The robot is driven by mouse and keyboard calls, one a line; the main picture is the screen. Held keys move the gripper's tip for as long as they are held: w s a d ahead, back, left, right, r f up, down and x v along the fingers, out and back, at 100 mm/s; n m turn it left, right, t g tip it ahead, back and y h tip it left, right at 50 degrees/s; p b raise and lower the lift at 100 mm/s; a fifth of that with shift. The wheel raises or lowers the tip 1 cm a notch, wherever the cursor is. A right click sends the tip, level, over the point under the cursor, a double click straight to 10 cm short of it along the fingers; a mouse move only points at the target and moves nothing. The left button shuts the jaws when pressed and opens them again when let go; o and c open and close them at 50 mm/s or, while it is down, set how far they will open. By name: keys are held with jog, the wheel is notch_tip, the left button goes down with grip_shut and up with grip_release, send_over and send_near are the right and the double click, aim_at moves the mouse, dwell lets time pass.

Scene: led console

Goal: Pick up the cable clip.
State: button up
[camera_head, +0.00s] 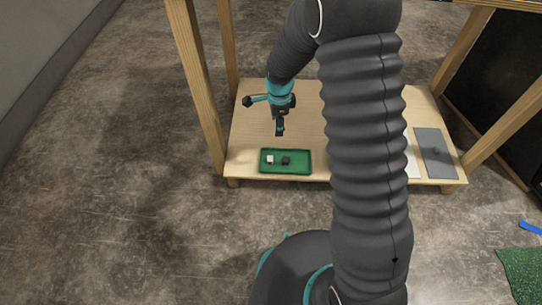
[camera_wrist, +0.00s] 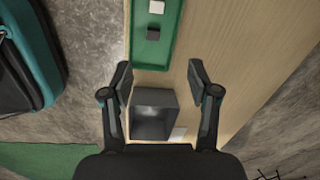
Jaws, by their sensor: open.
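A green tray (camera_head: 301,170) lies near the front edge of the wooden table, and its end shows at the top of the wrist view (camera_wrist: 171,55). It holds a small white block (camera_head: 270,159) and a small dark piece (camera_head: 286,160); the wrist view shows them as a white cube (camera_wrist: 156,7) and a dark cube (camera_wrist: 153,33). I cannot tell for sure which thing is the cable clip. My gripper (camera_head: 280,131) hangs above the table, behind the tray in the head view. Its fingers (camera_wrist: 160,80) are spread apart with nothing held between them.
A dark grey open box (camera_wrist: 152,113) shows between and below my fingers. At the table's right lie a white sheet (camera_head: 412,160) and a grey panel (camera_head: 434,166) with a small dark mark or piece on it. Wooden posts (camera_head: 198,90) stand at the table's sides. My arm hides the table's middle.

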notch_tip(320, 180, down, 6)
jog(key=a+f+m, duration=0.1)
jog(key=a+m, duration=0.1)
send_over(270, 158)
jog(key=shift+g, duration=0.3)
notch_tip(270, 158, down, 8)
jog(key=shift+d+f, duration=0.15)
jog(key=shift+s+f, duration=0.1)
jog(key=shift+f, duration=2.5)
jog(key=shift+c, duration=0.2)
jog(key=c, duration=0.8)
